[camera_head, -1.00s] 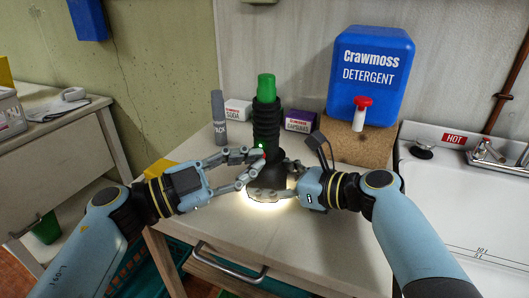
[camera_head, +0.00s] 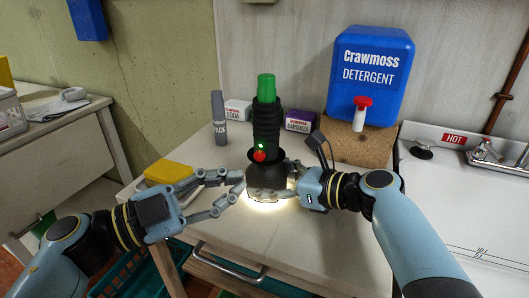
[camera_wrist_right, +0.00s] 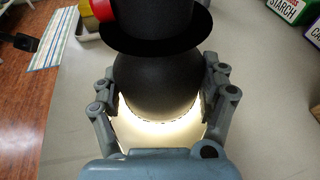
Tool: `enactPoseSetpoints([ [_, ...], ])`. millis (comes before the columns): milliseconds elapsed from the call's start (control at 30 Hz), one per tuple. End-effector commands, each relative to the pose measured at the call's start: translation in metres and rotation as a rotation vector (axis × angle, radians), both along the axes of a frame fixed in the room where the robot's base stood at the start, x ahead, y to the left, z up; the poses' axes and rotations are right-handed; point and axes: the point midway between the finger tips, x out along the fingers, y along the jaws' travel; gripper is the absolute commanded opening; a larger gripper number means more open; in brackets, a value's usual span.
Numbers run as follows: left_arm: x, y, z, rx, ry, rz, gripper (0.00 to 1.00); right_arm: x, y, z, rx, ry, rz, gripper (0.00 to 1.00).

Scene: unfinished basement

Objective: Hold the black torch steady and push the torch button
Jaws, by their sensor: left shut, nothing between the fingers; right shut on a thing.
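The black torch (camera_head: 265,125) stands upright on the worktop, lamp end down, with a green end on top. Its red button (camera_head: 259,156) faces me, with a small green light just above it. Bright light spills onto the worktop around its base. My right gripper (camera_head: 290,178) is shut on the torch's wide lower head; in the right wrist view the fingers sit on both sides of the black head (camera_wrist_right: 158,80), and the red button (camera_wrist_right: 103,9) shows at the top. My left gripper (camera_head: 241,184) is shut and empty, left of the torch head and below the button.
A blue detergent container (camera_head: 370,75) sits on a cork block (camera_head: 358,145). A yellow-topped item (camera_head: 168,172) lies left. A sink (camera_head: 465,200) is at right.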

Motion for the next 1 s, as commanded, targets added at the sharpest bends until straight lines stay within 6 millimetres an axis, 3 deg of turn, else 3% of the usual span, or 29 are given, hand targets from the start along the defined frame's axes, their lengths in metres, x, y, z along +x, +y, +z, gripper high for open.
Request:
enactPoseSetpoints([
  [333,-0.001,0.0,0.0,0.0,0.0,0.0,0.0,0.0,0.0,-0.001,-0.001,0.001,0.001,0.59],
  [367,-0.001,0.0,0.0,0.0,0.0,0.0,0.0,0.0,0.0,-0.001,-0.001,0.001,0.001,0.81],
  [500,-0.001,0.0,0.0,0.0,0.0,0.0,0.0,0.0,0.0,0.0,-0.001,0.001,0.001,1.0],
  [833,-0.001,0.0,0.0,0.0,0.0,0.0,0.0,-0.001,-0.002,0.0,-0.001,-0.001,-0.001,1.0],
  [1000,-0.001,0.0,0.0,0.0,0.0,0.0,0.0,-0.014,-0.021,0.006,-0.004,-0.001,-0.001,1.0],
])
